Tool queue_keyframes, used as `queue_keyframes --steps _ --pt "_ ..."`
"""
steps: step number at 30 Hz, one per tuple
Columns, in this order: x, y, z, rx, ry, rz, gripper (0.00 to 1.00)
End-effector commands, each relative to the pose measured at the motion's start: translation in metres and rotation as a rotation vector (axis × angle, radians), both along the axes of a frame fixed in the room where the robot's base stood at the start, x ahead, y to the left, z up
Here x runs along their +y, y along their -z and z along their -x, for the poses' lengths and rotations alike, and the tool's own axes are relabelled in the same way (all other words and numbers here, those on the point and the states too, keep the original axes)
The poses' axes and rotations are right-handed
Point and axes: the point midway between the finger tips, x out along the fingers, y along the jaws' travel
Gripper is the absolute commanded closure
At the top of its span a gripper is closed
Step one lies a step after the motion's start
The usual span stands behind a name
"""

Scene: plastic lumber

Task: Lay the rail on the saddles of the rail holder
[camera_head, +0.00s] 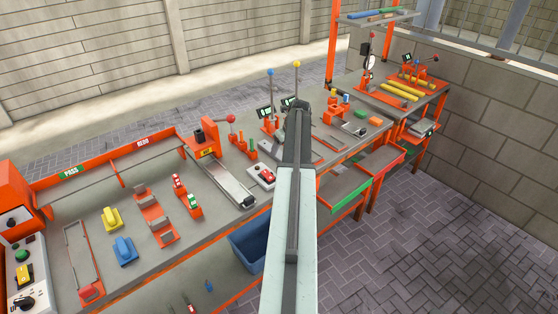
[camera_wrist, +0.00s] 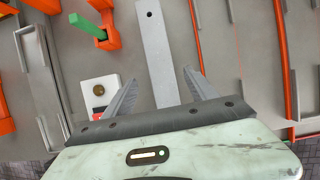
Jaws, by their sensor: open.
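A flat grey bar with a hole near its end, which looks like the rail (camera_wrist: 156,40), lies below my gripper in the wrist view. My gripper (camera_wrist: 160,78) is open, with one finger on each side of the bar and nothing held. In the head view my arm hides the fingers and most of this spot. An orange base carrying grey blocks (camera_head: 152,213), seemingly the rail holder with its saddles, stands on the left part of the bench. No rail lies across its blocks.
A white box with a red button (camera_wrist: 98,90) and a green peg in an orange stand (camera_wrist: 88,26) are left of the bar. A long grey channel (camera_head: 228,178), yellow (camera_head: 111,219) and blue blocks (camera_head: 124,249) share the bench. A blue bin (camera_head: 247,243) is below.

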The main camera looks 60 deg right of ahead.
Motion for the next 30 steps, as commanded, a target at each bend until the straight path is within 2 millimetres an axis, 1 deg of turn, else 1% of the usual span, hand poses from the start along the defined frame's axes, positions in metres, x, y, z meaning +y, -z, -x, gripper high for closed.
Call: queue_keyframes --steps 1,6,8,14,17,18,20,21,22,30 --pt "-0.003 0.014 -0.003 0.000 0.000 0.000 0.34" --pt "-0.008 0.041 -0.013 0.000 0.000 0.000 0.34" --pt "-0.008 0.044 -0.015 0.000 0.001 0.000 0.34" --pt "-0.008 0.040 -0.015 0.000 0.002 0.000 0.34" --pt "-0.008 0.040 -0.015 0.000 0.002 0.000 0.59" --pt "-0.008 0.040 -0.014 0.000 0.002 0.000 0.70" --pt "-0.008 0.040 -0.014 0.000 0.002 0.000 0.86" --pt "-0.008 0.040 -0.014 0.000 0.002 0.000 0.98" --pt "-0.008 0.040 -0.014 0.000 0.002 0.000 1.00" --pt "-0.008 0.038 -0.014 -0.001 0.002 0.000 1.00"
